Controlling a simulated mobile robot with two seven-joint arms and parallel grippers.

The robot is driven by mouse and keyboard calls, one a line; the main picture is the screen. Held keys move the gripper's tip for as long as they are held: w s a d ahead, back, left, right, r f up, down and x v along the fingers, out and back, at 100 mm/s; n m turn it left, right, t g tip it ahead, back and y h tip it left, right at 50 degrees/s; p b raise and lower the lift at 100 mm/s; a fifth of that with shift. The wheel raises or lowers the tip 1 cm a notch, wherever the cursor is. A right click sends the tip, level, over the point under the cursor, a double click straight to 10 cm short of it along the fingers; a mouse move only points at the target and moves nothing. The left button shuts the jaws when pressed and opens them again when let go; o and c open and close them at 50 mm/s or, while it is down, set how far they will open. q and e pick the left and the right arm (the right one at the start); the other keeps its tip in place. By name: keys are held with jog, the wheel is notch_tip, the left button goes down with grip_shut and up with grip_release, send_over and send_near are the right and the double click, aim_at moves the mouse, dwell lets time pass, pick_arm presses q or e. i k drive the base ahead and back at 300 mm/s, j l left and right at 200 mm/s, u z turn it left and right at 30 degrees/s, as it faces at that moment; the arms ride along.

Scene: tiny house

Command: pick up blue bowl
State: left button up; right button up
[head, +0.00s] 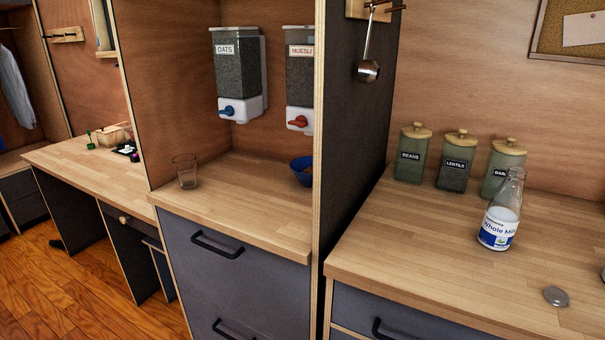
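A blue bowl (301,169) stands on the wooden counter of the alcove, in the head view near the middle. It sits below the muesli dispenser, close against the dark partition. The partition's front edge hides its right side. Neither of my grippers is in the head view.
The oats dispenser (238,75) and muesli dispenser (300,78) hang above the alcove counter (230,208). A clear glass (186,172) stands at its left. Right of the partition (352,130), a milk bottle (499,220), a lid (555,296) and labelled jars (455,162) occupy another counter.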

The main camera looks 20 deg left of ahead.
aim_at(301, 168)
jog(key=j, duration=0.45)
jog(key=i+j+u, duration=0.1)
jog(key=j, duration=0.35)
jog(key=i+j, duration=0.1)
jog(key=j, duration=0.35)
jog(key=i+j+u, duration=0.15)
jog(key=j, duration=0.3)
jog(key=k, duration=0.05)
